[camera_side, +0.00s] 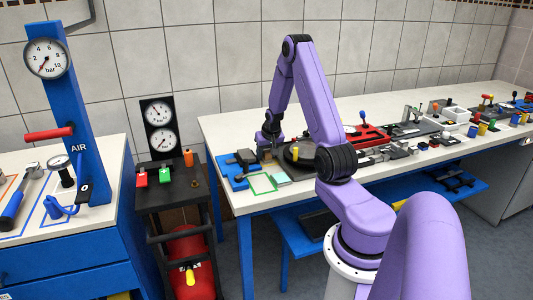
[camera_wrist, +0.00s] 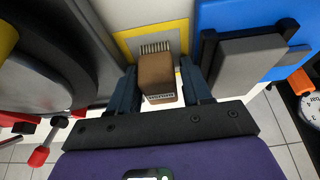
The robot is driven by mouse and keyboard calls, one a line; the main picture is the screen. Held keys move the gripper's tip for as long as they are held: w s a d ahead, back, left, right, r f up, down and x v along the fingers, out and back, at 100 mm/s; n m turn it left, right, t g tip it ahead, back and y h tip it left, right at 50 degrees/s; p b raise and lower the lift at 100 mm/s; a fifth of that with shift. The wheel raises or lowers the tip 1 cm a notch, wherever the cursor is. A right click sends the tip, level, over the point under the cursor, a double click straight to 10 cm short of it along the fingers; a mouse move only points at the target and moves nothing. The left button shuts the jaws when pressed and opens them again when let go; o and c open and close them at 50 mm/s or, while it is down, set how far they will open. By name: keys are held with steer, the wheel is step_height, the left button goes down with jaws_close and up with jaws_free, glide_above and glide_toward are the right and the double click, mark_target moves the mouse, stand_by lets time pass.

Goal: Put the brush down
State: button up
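The brush is a brown block with a row of pale bristles along one edge. In the wrist view the brush (camera_wrist: 158,76) sits between the two dark blue fingers of my gripper (camera_wrist: 159,84), with almost no gap on either side. A yellow-outlined square (camera_wrist: 124,40) lies behind and below the brush. In the side view my gripper (camera_side: 267,140) points down at the left end of the white bench, with the brush (camera_side: 266,155) partly hidden below it. I cannot tell whether the brush touches the bench top.
A blue fixture with a grey block (camera_wrist: 245,62) stands right of the fingers in the wrist view. A green-outlined square (camera_side: 263,185) lies in front.

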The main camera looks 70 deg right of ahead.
steer(key=shift+r, duration=0.1)
steer(key=v, duration=1.1)
steer(key=a+r+n+y, duration=0.2)
steer(key=a+n, duration=0.3)
steer(key=a, duration=1)
steer(key=a+r+n+y, duration=0.15)
steer(key=a+n, duration=0.45)
steer(key=a, duration=0.9)
steer(key=s+a+r+n+g, duration=0.1)
steer(key=s+a+n, duration=0.4)
steer(key=s, duration=0.5)
steer(key=s+a+r+n+g, duration=0.1)
steer(key=s+a+n, duration=0.4)
steer(key=s, duration=0.5)
steer(key=shift+s+a+n+g, duration=0.3)
steer(key=shift+s+a+g, duration=0.1)
steer(key=shift+g, duration=0.1)
